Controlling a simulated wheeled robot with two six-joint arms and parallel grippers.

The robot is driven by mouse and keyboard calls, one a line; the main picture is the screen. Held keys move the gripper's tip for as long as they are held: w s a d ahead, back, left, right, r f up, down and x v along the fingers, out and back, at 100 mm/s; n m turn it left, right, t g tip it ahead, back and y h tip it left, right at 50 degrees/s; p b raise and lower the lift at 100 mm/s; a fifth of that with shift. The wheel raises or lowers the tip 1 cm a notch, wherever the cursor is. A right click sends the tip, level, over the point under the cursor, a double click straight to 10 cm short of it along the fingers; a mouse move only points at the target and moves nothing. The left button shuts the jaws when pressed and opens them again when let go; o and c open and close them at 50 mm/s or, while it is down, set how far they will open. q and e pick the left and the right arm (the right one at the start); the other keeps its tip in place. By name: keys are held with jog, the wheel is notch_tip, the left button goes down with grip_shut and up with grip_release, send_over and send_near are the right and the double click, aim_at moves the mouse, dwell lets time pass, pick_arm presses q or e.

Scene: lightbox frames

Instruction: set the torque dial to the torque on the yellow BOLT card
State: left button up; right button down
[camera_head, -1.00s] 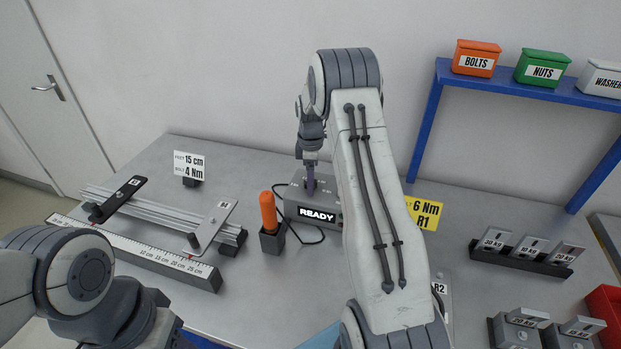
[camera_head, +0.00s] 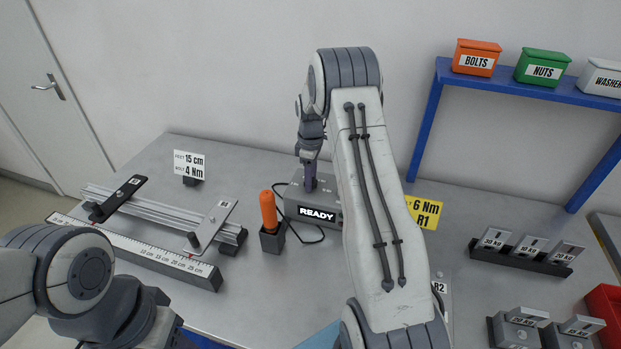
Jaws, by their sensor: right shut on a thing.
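The grey torque box (camera_head: 296,204) stands at the middle of the table, and its display (camera_head: 317,215) reads "READY". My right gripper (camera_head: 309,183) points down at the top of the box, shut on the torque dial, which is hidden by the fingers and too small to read. The yellow BOLT card (camera_head: 428,213) is partly hidden behind my right arm; it shows "6 Nm" and "R1". My left arm is at the lower left, and its gripper is not in view.
An orange-handled tool (camera_head: 268,209) stands in a dark holder just left of the box. A white card (camera_head: 189,165) reads "15 cm" and "4 Nm". A ruler rail (camera_head: 150,255) lies at left. Several weights (camera_head: 527,248) stand at right. A blue shelf (camera_head: 520,84) holds bins.

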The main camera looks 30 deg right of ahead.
jog(key=m, duration=0.5)
jog(key=shift+m, duration=0.3)
jog(key=m, duration=1)
jog(key=shift+m, duration=2.6)
jog(key=shift+c, duration=1.8)
grip_release()
notch_tip(320, 180, up, 11)
jog(key=b, duration=0.1)
jog(key=shift+f+b, duration=0.2)
jog(key=shift+b, duration=0.15)
